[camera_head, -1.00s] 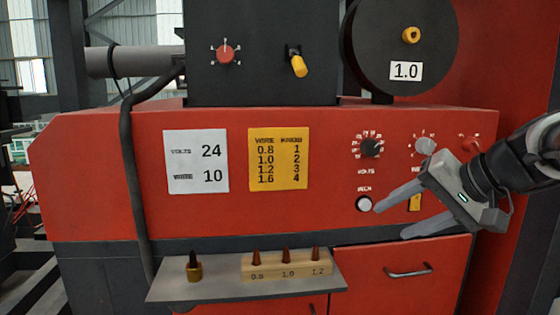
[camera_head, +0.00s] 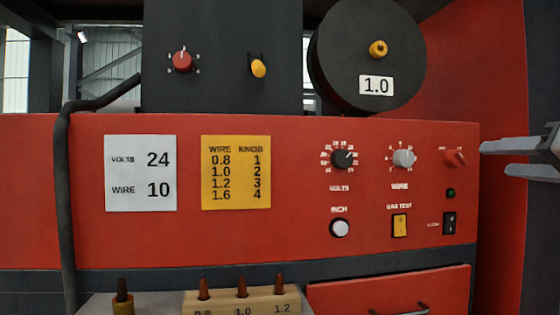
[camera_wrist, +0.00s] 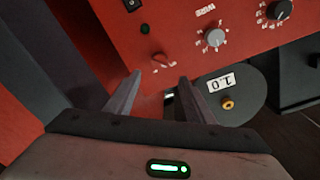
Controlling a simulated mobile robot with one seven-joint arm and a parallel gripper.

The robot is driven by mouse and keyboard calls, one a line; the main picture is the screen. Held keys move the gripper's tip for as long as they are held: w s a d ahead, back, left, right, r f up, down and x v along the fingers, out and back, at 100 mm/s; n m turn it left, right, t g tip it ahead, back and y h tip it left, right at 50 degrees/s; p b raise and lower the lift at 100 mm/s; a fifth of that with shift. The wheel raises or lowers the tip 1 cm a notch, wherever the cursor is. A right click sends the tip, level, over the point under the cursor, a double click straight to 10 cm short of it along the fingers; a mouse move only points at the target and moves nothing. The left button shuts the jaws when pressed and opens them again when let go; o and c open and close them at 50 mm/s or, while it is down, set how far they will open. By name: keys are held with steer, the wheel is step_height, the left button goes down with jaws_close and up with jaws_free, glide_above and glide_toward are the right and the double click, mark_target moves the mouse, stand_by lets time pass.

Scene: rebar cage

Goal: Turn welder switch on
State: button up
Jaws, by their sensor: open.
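The red welder panel (camera_head: 290,240) faces me in the head view. A red rotary switch (camera_head: 455,157) sits at its upper right, with small labels around it too blurred to read surely. It also shows in the wrist view (camera_wrist: 162,60), just beyond and between my fingertips. A small green lamp (camera_head: 450,194) and a black rocker switch (camera_head: 449,223) are below the rotary switch. My gripper (camera_head: 497,158) is open and empty, to the right of the red switch at about its height. In the wrist view its two fingers (camera_wrist: 159,82) are spread apart, apparently not touching the switch.
A black volts knob (camera_head: 344,159), grey wire knob (camera_head: 403,158), white inch button (camera_head: 340,228) and yellow gas test switch (camera_head: 400,225) are nearby. A black spool (camera_head: 335,50) stands above. A wooden nozzle block (camera_head: 222,301) sits low in front.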

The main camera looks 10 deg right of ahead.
mark_target(463, 159)
steer(key=w, duration=1.1)
steer(key=shift+w, duration=0.3)
steer(key=c, duration=1)
